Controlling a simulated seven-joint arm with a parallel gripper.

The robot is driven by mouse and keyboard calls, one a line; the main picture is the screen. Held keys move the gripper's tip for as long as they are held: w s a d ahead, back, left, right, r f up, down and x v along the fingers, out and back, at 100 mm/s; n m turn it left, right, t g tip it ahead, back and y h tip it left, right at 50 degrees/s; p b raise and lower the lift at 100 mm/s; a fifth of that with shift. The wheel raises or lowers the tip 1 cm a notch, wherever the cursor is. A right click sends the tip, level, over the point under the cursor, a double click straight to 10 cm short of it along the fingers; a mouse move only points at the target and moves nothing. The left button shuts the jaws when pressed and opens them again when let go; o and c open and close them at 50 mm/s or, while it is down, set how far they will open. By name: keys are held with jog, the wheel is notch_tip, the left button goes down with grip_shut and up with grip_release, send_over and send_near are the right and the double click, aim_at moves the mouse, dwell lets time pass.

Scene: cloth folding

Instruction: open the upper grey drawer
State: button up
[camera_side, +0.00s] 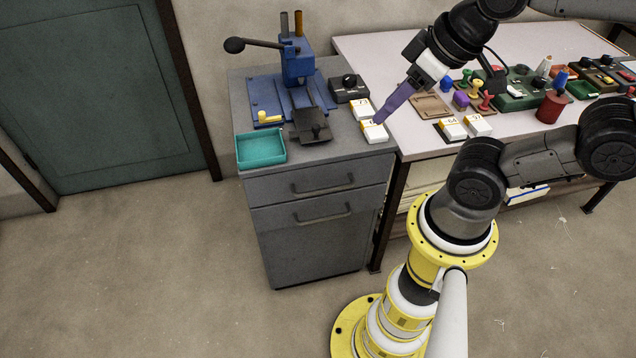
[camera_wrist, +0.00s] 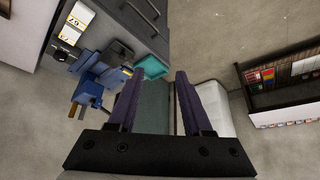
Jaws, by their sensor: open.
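The grey cabinet (camera_side: 310,250) stands left of the table. Its upper drawer (camera_side: 275,189) appears shut, with a dark bar handle (camera_side: 323,186) across its front. A lower front with a similar handle (camera_side: 322,217) is directly below. My gripper (camera_side: 379,119), with purple fingers, points down and left near the cabinet top's right side, above handle level and apart from the drawer handle. In the wrist view its two fingers (camera_wrist: 156,80) are spread with nothing between them. The cabinet front (camera_wrist: 150,30) shows at the top left there, outside the fingers.
On the cabinet top are a blue press (camera_side: 297,70), a teal tray (camera_side: 261,148), a dark box (camera_side: 348,88) and white numbered blocks (camera_side: 374,132) close to my fingertips. The table (camera_side: 375,50) at right holds several tools. The floor (camera_side: 190,260) before the drawers is clear.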

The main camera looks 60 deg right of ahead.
jog(key=c, duration=0.4)
jog(key=shift+o, duration=0.2)
jog(key=w+d+f+n+g+h, duration=0.2)
jog(key=w+d+n+g+h, duration=0.25)
jog(key=n, duration=0.75)
jog(key=w+a+f+n+g+h, duration=0.2)
jog(key=w+f+n+h, duration=0.2)
jog(key=w+f+n, duration=0.55)
jog(key=w+a+f+n+t+h, duration=0.2)
jog(key=a+f+n+h, duration=0.3)
jog(key=f+n, duration=0.55)
jog(key=n+t+h, duration=0.1)
jog(key=n+t, duration=0.4)
jog(key=n, duration=0.4)
send_near(327, 189)
jog(key=x, duration=1)
jog(key=shift+w+d+f, duration=0.1)
jog(key=shift+f, duration=0.15)
